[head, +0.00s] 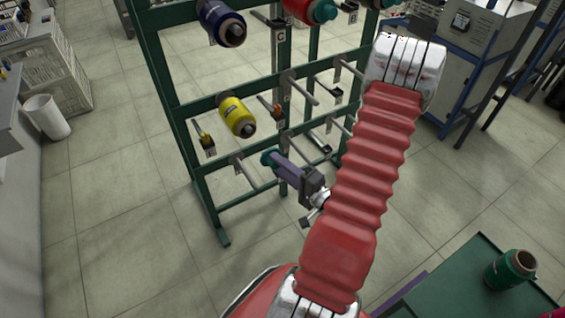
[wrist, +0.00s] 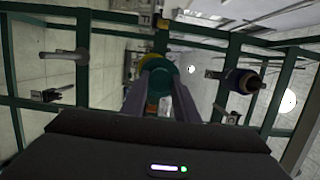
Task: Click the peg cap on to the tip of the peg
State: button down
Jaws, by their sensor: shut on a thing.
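My gripper (head: 275,163) reaches from the red-sleeved arm toward the green rack. It is shut on the teal peg cap (head: 267,158), which shows at the fingertips in the head view. In the wrist view the teal cap (wrist: 157,66) sits between the ends of my gripper's fingers (wrist: 159,88). A yellow bobbin (head: 236,116) is on a peg of the rack, up and left of the cap in the head view. Part of the yellow bobbin (wrist: 149,57) shows behind the cap in the wrist view. The cap hides what lies straight behind it, so I cannot tell which peg it faces or whether they touch.
The green rack (head: 173,80) carries bare pegs (head: 299,85) close around my gripper. A navy bobbin (head: 222,24) and a red bobbin (head: 312,9) hang higher up. A green bobbin (head: 510,270) stands on a green table (head: 455,280) at the lower right.

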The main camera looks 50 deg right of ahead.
jog(key=shift+w, duration=0.15)
send_near(250, 131)
jog(key=shift+w+a+f, duration=0.1)
jog(key=shift+a, duration=0.6)
jog(key=shift+w+d, duration=0.3)
jog(key=shift+w, duration=0.75)
jog(key=shift+w+d, duration=0.25)
jog(key=shift+w, duration=0.85)
jog(key=shift+w+d, duration=0.3)
jog(key=shift+w, duration=0.75)
dwell(1.1)
jog(key=c, duration=1.3)
grip_release()
